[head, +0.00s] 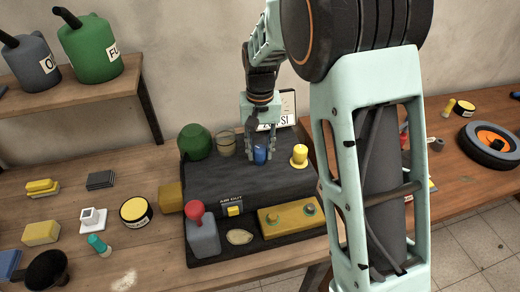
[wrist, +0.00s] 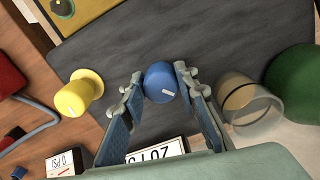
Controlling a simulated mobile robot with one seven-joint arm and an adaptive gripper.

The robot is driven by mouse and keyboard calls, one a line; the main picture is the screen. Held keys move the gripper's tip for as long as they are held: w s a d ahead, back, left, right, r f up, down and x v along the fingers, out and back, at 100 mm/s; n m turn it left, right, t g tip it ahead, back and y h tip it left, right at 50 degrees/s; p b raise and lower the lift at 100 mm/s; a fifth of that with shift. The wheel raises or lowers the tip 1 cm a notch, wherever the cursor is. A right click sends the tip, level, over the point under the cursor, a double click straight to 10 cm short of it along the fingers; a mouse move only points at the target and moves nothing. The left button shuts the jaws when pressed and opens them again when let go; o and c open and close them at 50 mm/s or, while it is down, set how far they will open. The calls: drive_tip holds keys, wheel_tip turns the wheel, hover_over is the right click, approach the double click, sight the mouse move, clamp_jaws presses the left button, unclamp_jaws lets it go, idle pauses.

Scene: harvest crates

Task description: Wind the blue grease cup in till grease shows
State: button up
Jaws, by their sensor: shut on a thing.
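The blue grease cup (head: 260,156) stands upright on the dark slab (head: 222,178), towards its back edge. My gripper (head: 261,147) points down from above and is shut on the cup, with one finger on each side. In the wrist view the blue cup (wrist: 158,82) sits between the two fingertips (wrist: 158,90), and a short white mark shows on its top. The cup's foot is partly hidden, and I see no grease around it. A yellow cup (head: 299,156) with a flange stands to its right; it also shows in the wrist view (wrist: 78,94).
A clear jar (head: 226,143) and a green rounded thing (head: 195,141) stand close left of my gripper. A PSI display (wrist: 157,152) is behind. At the slab's front are a red-knobbed grey block (head: 202,232) and a brass plate (head: 287,216).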

sight(261, 150)
drive_tip(key=o, duration=1.1)
drive_tip(key=shift+o, duration=0.2)
wheel_tip(261, 150, up, 12)
